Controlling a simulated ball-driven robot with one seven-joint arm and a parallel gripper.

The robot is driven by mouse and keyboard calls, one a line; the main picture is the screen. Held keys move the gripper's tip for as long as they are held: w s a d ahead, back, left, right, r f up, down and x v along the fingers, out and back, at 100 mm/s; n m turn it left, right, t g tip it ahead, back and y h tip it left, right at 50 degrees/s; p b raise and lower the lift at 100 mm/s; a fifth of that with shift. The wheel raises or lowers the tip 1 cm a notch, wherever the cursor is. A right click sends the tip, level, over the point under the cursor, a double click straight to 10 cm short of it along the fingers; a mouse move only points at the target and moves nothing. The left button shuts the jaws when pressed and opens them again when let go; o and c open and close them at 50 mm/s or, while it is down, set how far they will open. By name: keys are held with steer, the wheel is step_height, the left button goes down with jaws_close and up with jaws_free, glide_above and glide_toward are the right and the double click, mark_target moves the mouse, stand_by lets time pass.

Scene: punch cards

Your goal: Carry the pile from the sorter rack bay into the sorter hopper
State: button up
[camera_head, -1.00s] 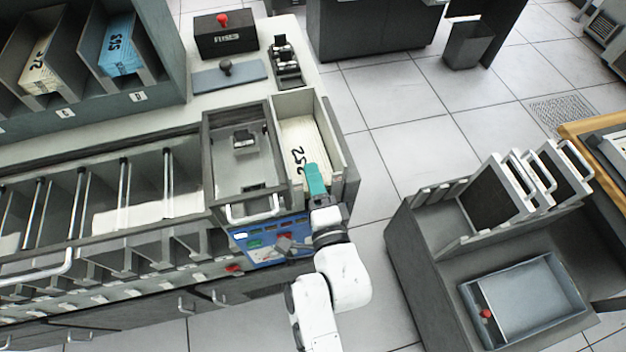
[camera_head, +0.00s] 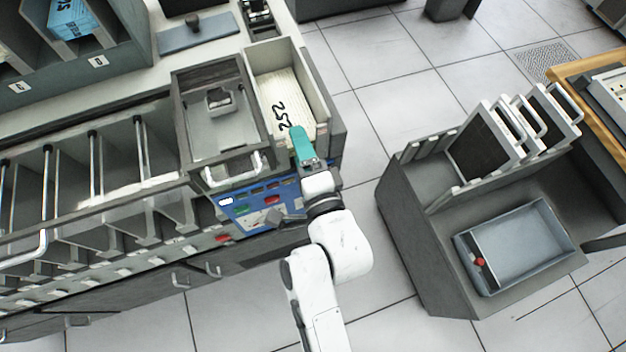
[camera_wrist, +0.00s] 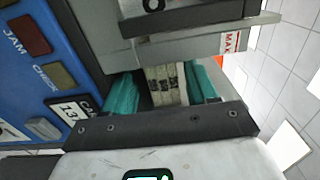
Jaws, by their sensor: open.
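The pile (camera_head: 282,85) is a stack of cream cards marked 252. It lies in a cream-walled, open-topped bay (camera_head: 318,86) at the right end of the sorter. My gripper (camera_head: 302,148) has teal fingers and reaches in at the pile's near end. In the wrist view my gripper (camera_wrist: 163,88) is open, with one finger on each side of the card edges (camera_wrist: 164,84). Whether the fingers touch the cards is not clear. A grey open box (camera_head: 205,135) with a small block inside stands directly left of the bay. I cannot tell which compartment is the hopper.
A blue button panel (camera_head: 262,205) is just below the box and bay. Several sorter pockets (camera_head: 110,190) run left. A rack with a blue card pile (camera_head: 72,15) stands upper left. A grey cart (camera_head: 420,240) with a tray (camera_head: 520,245) stands right, beyond open floor.

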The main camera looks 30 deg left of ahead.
steer(key=b+v, duration=0.3)
steer(key=v, duration=0.4)
steer(key=shift+b, duration=0.35)
stand_by(0.6)
